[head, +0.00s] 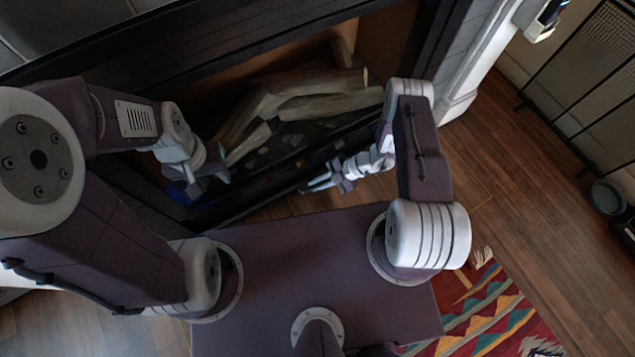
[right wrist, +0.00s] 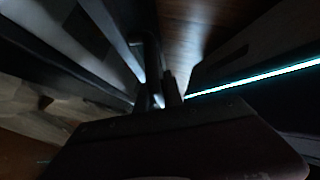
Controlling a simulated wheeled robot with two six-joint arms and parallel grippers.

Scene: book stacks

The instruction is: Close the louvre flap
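The louvre flap cannot be told for certain. A long dark panel (head: 262,198) runs along the lower front of the fireplace and may be it. In the right wrist view, a dark panel with a bright edge (right wrist: 255,80) lies to the right of the fingers. My left gripper (head: 207,185) is open at the left end of the fireplace front, with no held thing visible. My right gripper (head: 312,185) is by the front edge of the dark panel, its fingers close together. It also shows in the right wrist view (right wrist: 160,98), dark and blurred; contact is unclear.
Pale logs (head: 315,95) lie inside the dark fireplace (head: 180,50) behind my grippers. The wooden floor (head: 520,200) is open to the right. A patterned rug (head: 490,315) lies at lower right, with a dark bowl (head: 606,197) and mesh screen (head: 590,85) beyond.

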